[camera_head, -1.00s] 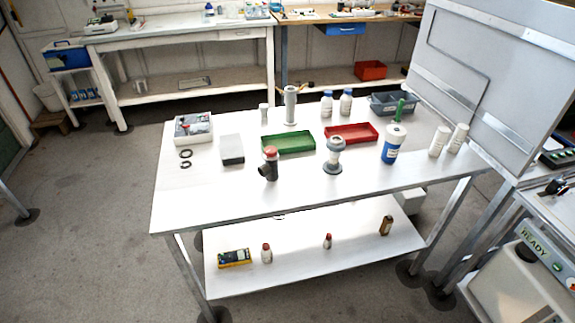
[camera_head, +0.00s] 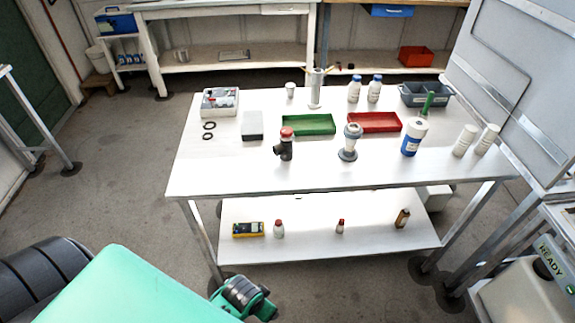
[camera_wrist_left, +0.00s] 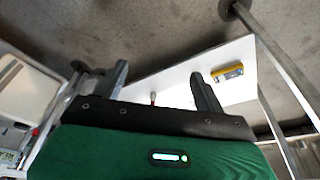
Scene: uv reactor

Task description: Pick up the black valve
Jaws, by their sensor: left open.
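The black valve (camera_head: 286,150) stands on the white table near its front edge, left of centre. It is a dark pipe body with a side branch and a red top. My left arm enters the head view at the lower left, in front of the table and well short of the valve. In the left wrist view my left gripper (camera_wrist_left: 160,82) is open and empty, its two fingers wide apart, with the table's lower shelf beyond them. The valve does not show in that view. My right gripper is not in view.
A grey-and-white valve (camera_head: 350,142) stands right of the black valve. Behind are a green tray (camera_head: 308,131) and a red tray (camera_head: 374,128); a grey box (camera_head: 252,126) is to the left. The lower shelf (camera_head: 310,250) holds a yellow meter and small bottles.

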